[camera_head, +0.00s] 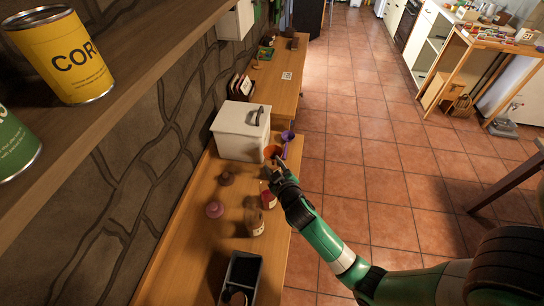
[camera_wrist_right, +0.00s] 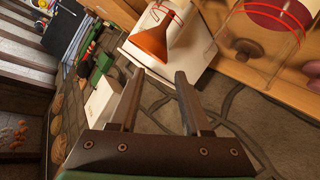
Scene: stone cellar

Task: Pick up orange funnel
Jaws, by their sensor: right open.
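The orange funnel (camera_head: 272,152) is on the wooden counter, near its right edge and in front of the white box, partly hidden by my right gripper. In the right wrist view the orange funnel (camera_wrist_right: 153,40) shows as a cone, wide end toward the gripper, just beyond the fingertips. My right gripper (camera_head: 271,168) reaches in from the lower right and is close to the funnel. Its two fingers (camera_wrist_right: 159,76) are apart with nothing between them. My left gripper is not in view.
A white box (camera_head: 241,131) with a dark handle stands behind the funnel, with a purple item (camera_head: 287,137) on its right. A red jar (camera_head: 268,201), another jar (camera_head: 254,224), a pink item (camera_head: 214,210) and a dark bin (camera_head: 242,272) stand nearer. A shelf with cans (camera_head: 62,55) is upper left.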

